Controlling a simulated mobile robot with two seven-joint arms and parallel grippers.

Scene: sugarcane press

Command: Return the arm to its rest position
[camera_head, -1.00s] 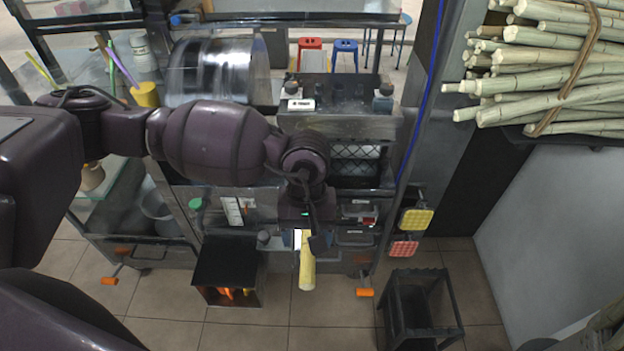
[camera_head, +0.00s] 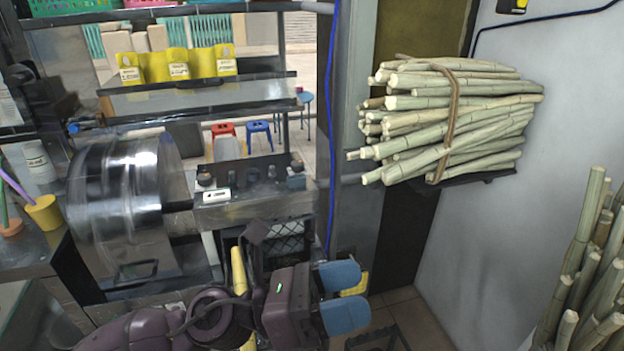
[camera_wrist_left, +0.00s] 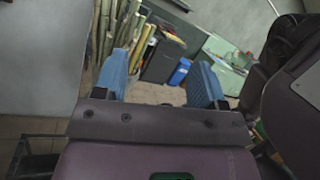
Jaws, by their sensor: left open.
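My left arm comes in along the bottom of the head view. Its gripper (camera_head: 352,295) points right, with two blue fingers spread apart and nothing held between them. In the left wrist view the two blue fingers (camera_wrist_left: 158,82) also stand apart, with only distant floor and room between them. A pale yellow cane-like piece (camera_head: 238,270) stands in front of the press, behind my left arm, which hides its middle. The steel press drum (camera_head: 120,185) is at the left. My right gripper is not in view.
A tied bundle of sugarcane (camera_head: 450,120) rests on a wall shelf at the upper right. More canes (camera_head: 590,265) stand at the right edge. A control box (camera_head: 252,188) sits beside the drum. Yellow holders (camera_head: 177,66) are on the upper shelf. A dark stand (camera_head: 375,338) is below the gripper.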

